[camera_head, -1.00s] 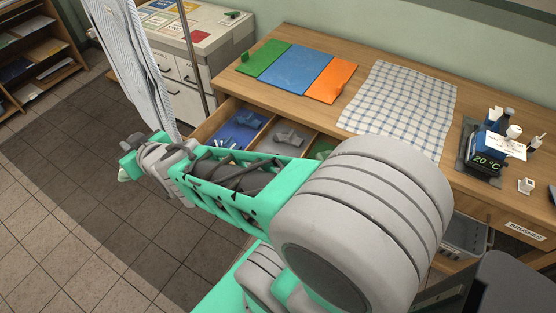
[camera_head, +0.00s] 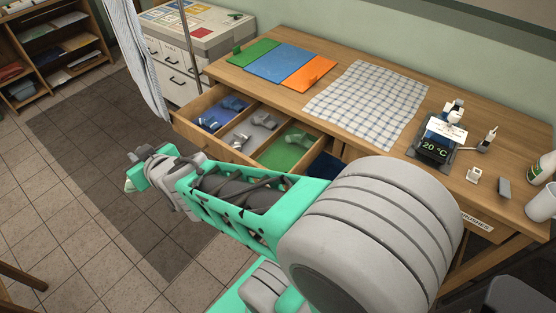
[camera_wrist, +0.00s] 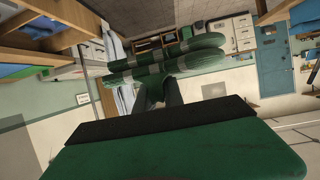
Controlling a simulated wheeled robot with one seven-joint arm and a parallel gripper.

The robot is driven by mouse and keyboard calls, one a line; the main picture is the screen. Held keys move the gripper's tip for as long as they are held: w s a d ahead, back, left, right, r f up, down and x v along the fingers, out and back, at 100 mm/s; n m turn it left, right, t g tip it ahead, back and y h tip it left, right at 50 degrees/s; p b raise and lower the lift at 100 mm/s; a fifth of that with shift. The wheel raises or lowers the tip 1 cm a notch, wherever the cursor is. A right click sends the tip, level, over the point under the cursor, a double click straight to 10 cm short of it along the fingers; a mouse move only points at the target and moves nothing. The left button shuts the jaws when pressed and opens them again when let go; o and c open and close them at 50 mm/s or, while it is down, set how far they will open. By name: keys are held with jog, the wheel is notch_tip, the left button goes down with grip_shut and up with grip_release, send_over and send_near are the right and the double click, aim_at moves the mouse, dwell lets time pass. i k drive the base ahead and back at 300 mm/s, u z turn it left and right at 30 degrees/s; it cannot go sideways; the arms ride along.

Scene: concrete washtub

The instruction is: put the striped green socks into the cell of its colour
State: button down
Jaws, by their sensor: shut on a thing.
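The striped green socks (camera_wrist: 165,62) show in the wrist view as dark green rolls with pale bands. My gripper (camera_wrist: 160,92) is shut on them. In the head view my gripper (camera_head: 135,172) is at the left, out over the floor and apart from the drawer; I cannot make out the socks there. The open drawer (camera_head: 222,150) has a blue cell (camera_head: 206,124), a grey cell (camera_head: 236,143) and a green cell (camera_head: 283,156). Bundles lie in the blue and grey cells, and a greyish-green one lies in the green cell.
A dark blue compartment (camera_head: 326,166) is partly hidden by my arm. On the desktop lie a green, blue and orange mat (camera_head: 285,62) and a checked cloth (camera_head: 367,103). A display device (camera_head: 436,140) stands at the right. A hanging striped cloth (camera_head: 134,62) is at the left.

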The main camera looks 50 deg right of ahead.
aim_at(275, 168)
jog(key=u, duration=0.85)
jog(key=i, duration=1.75)
jog(key=z, duration=2.35)
jog(key=i, duration=1)
jog(key=u, duration=0.05)
